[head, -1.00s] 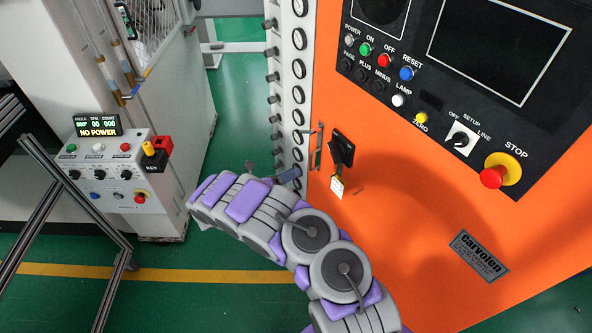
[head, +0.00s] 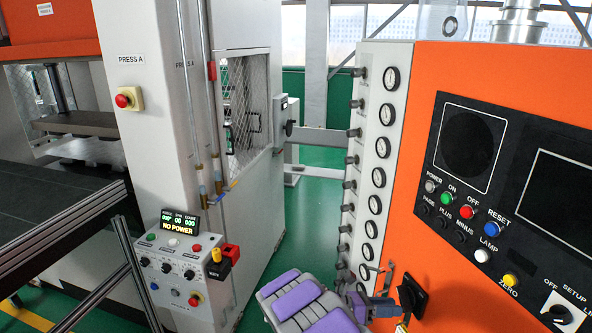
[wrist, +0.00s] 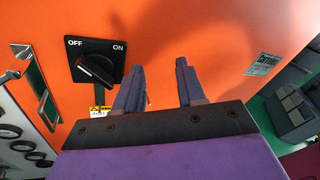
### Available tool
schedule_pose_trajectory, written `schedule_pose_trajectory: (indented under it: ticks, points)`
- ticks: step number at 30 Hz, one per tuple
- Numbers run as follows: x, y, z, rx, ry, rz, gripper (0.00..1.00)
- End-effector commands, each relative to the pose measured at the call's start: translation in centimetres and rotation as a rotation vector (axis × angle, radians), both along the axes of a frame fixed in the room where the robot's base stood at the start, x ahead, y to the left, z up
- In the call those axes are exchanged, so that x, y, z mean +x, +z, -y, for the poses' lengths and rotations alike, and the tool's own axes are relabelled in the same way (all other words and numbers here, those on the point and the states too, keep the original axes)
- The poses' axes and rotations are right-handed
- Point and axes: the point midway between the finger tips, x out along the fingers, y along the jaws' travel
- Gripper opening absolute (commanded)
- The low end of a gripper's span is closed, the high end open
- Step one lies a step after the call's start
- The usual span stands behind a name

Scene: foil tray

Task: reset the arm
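My gripper (wrist: 159,76) is open and empty in the wrist view, its two blue-grey fingers apart in front of the orange cabinet face. The black rotary switch (wrist: 95,68), marked OFF and ON, is left of the fingers, apart from them as far as I can see. Its handle lies slanted from upper left to lower right. In the head view my purple and grey arm (head: 310,306) enters at the bottom middle.
The orange cabinet (head: 440,70) fills the right, with buttons and dark screens. A metal handle (wrist: 36,84) is left of the switch. A control box (head: 180,265) reading NO POWER is on the left press. Green floor (head: 258,285) shows between the machines.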

Motion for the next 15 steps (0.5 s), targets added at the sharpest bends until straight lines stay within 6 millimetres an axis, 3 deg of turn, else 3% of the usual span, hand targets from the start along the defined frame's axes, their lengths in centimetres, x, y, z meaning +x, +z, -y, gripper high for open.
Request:
schedule_pose_trajectory:
  ticks: [6,15]
  points:
    - [-5.5,5.0,3.3,0.092,-0.202,0.229,0.39]
    - [-14.2,9.0,5.1,0.23,-0.482,0.541,0.39]
